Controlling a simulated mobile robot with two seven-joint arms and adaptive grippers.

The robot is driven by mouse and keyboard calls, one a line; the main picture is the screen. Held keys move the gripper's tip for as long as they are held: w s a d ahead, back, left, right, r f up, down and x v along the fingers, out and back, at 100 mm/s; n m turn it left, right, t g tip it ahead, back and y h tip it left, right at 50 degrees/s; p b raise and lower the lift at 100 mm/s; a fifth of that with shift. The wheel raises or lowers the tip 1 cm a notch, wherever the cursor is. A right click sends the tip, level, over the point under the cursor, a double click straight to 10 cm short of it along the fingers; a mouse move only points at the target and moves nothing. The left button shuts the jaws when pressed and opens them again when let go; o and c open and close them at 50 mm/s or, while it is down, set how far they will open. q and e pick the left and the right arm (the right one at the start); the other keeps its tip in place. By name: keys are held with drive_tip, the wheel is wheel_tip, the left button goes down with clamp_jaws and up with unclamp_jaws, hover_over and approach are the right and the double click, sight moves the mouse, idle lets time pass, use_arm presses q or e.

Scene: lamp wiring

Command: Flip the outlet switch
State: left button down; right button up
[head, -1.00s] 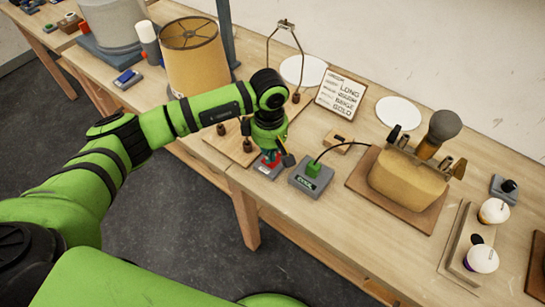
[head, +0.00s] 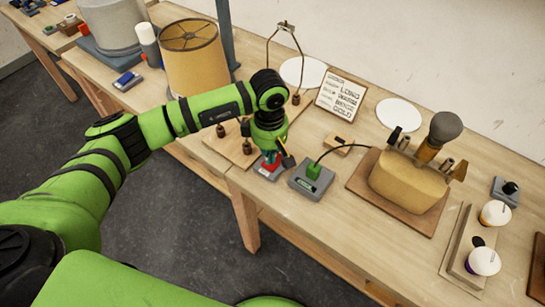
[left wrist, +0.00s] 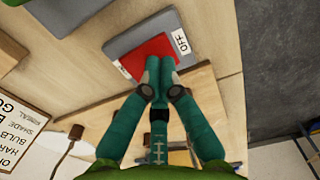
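The outlet switch is a grey box with a red rocker; the box (head: 262,174) sits near the table's front edge in the head view, mostly under my left gripper (head: 271,160). In the left wrist view the red rocker (left wrist: 143,58) lies on the grey box (left wrist: 165,36), with a white "OFF" label (left wrist: 181,41) at one end and a partly hidden label at the other. My left gripper (left wrist: 160,76) has its teal fingers together, tips at the rocker's edge; I cannot tell whether they press it. Nothing is held between them. My right gripper is not in view.
A grey outlet box (head: 302,185) with a green plug (head: 313,171) and black cord stands just right of the switch. A lamp base (head: 408,180), sign (head: 341,93) and lampshade (head: 194,55) stand around.

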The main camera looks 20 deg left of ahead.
use_arm(q)
drive_tip(key=shift+s+r+p, duration=0.1)
drive_tip(key=shift+r+p, duration=1.15)
drive_tip(key=shift+r, duration=1.7)
drive_tip(key=shift+d, duration=0.1)
